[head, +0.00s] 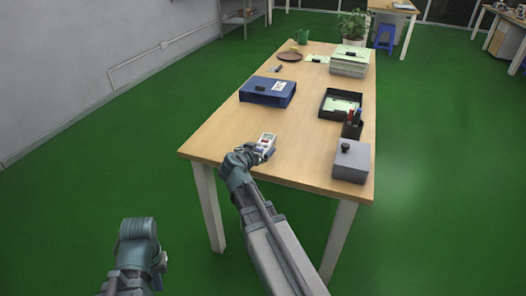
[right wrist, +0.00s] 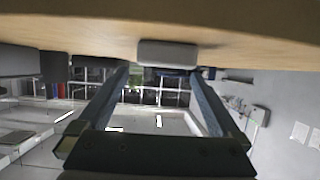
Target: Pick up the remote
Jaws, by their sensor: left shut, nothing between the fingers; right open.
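The remote (head: 267,139), white with a dark and red face, lies on the wooden table near its front edge. In the right wrist view, which is upside down, its pale end (right wrist: 167,52) shows just beyond and between the fingertips. My right gripper (head: 262,152) is open at the near end of the remote; it also shows in the right wrist view (right wrist: 162,75) with its two fingers spread. I cannot tell whether the fingers touch the remote. My left gripper (head: 159,266) is shut and empty, low at the left, away from the table.
On the table (head: 222,137) are a blue binder (head: 268,91), a black tray (head: 328,106), a pen holder (head: 352,128) and a grey box (head: 351,163) at the right. The tabletop left of the remote is clear.

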